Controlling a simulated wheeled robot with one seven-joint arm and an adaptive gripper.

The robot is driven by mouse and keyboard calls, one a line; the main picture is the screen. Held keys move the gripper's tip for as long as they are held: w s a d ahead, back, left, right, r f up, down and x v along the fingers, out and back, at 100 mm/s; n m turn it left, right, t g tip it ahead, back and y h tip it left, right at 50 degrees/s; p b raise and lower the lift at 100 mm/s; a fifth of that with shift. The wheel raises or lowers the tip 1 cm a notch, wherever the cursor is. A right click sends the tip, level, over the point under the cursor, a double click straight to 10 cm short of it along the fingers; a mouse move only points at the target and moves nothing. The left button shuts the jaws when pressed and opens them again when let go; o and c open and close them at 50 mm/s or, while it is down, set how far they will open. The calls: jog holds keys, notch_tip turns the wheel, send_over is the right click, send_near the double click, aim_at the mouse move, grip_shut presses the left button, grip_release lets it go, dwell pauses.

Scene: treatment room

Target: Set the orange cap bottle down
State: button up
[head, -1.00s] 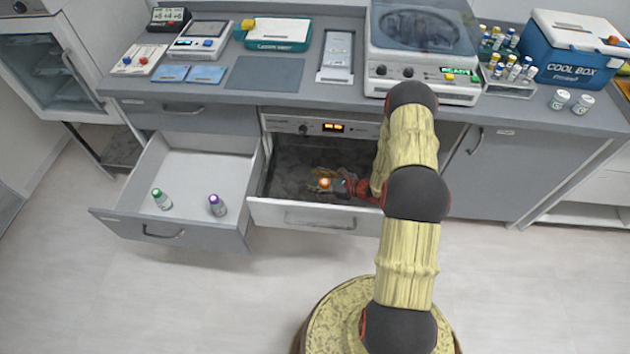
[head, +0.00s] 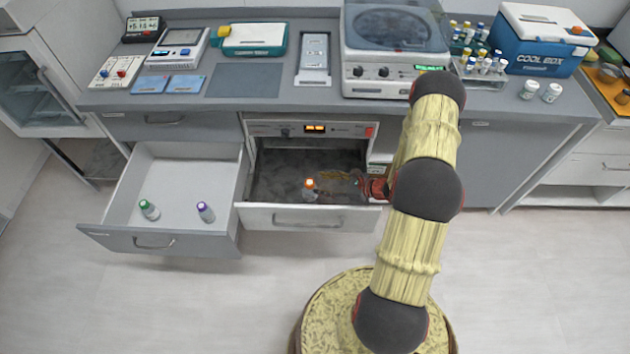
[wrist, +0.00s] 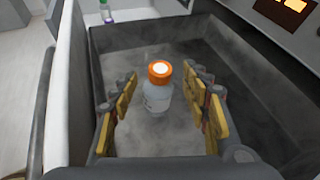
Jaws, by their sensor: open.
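The orange cap bottle (head: 310,188) stands upright in the dark, misty drawer (head: 268,178) below the counter. In the wrist view the bottle (wrist: 158,88) has a clear body, a pale label and an orange cap with a white top. My gripper (head: 335,178) is inside the drawer, to the right of the bottle. In the wrist view my gripper (wrist: 160,98) is open, with its yellow-padded fingers apart on both sides and the bottle ahead between them, touching neither.
An open white drawer (head: 190,175) on the left holds a green-capped vial (head: 149,210) and a purple-capped vial (head: 206,212). The dark drawer's front wall (head: 300,217) and side walls enclose my gripper. A centrifuge (head: 395,50) stands on the counter above.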

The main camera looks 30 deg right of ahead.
jog(key=s+a+r+n+g+y, duration=0.1)
jog(key=a+r+n+g, duration=0.1)
jog(key=a+r+n, duration=0.55)
jog(key=s+a+r+n+g, duration=0.1)
jog(key=a+r+n+g, duration=0.2)
jog(key=r, duration=0.7)
jog(key=s+a+r+n+g+y, duration=0.1)
jog(key=a+r+n+g, duration=0.1)
jog(key=a+r+n, duration=0.5)
jog(key=s+a+r+n+t+h, duration=0.1)
jog(key=s+r+n+h, duration=0.8)
jog(key=s+r, duration=1)
notch_tip(320, 180, up, 2)
jog(key=shift+s+a+r+n+t, duration=0.2)
jog(key=shift+a+n+t, duration=0.1)
jog(key=shift+a+n, duration=0.4)
